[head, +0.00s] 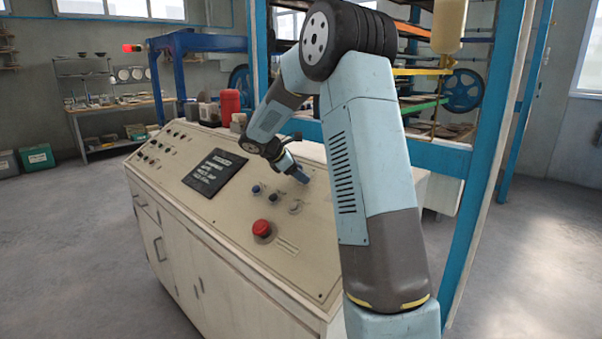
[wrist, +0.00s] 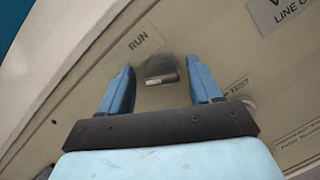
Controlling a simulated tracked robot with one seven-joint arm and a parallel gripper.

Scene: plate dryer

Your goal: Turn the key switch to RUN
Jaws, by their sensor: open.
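The key switch (wrist: 162,69) shows in the wrist view as a dark, blocky knob on the cream panel, just right of the printed word RUN. My gripper (wrist: 161,78) is open, with one blue finger on each side of the knob. The knob lies between the fingertips and a clear gap shows on the left; whether the right finger touches it I cannot tell. In the head view my gripper (head: 300,176) is low over the right part of the console panel, and the key switch is hidden there.
The console (head: 215,215) carries a red mushroom button (head: 262,228), blue-black knobs (head: 257,190) and a dark sign plate (head: 214,171) left of my gripper. Red and dark containers (head: 230,104) stand behind it. A blue frame post (head: 478,170) rises at the right.

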